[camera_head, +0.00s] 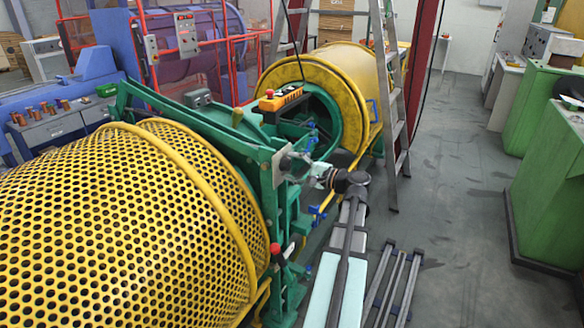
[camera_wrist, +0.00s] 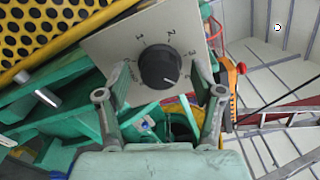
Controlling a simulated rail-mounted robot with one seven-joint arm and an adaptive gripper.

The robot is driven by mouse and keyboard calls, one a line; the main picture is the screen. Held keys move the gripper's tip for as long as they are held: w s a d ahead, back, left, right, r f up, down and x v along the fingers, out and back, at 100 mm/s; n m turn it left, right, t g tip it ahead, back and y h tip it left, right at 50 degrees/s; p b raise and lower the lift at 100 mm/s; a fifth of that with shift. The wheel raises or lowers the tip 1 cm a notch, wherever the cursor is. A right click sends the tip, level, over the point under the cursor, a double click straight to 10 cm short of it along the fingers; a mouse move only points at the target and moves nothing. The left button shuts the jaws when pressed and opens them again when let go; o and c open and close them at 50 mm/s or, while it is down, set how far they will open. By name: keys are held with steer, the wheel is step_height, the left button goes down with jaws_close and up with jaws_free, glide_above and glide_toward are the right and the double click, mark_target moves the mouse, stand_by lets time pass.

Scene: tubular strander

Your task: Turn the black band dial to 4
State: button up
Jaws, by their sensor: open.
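The black band dial (camera_wrist: 159,66) is a round knob on a grey plate (camera_wrist: 112,45) in the wrist view. The numerals 1, 2 and 3 run clockwise around its upper and right sides; a further mark at the lower right is partly hidden by a finger. The dial's white pointer line slants to the lower right, below the 3. My gripper (camera_wrist: 159,74) is open, one finger on each side of the dial; I cannot tell whether they touch it. In the head view my gripper (camera_head: 318,172) is at the green frame, by the grey plate (camera_head: 279,166).
A yellow perforated guard (camera_head: 120,215) fills the left front, and a yellow drum (camera_head: 325,85) stands behind the green frame (camera_head: 265,170). A ladder (camera_head: 390,90) stands close behind my arm. An orange control box (camera_head: 280,98) sits above.

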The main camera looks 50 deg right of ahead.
steer(key=s+d, duration=0.1)
steer(key=s, duration=1.1)
steer(key=shift+d, duration=0.2)
steer(key=shift+w, duration=0.1)
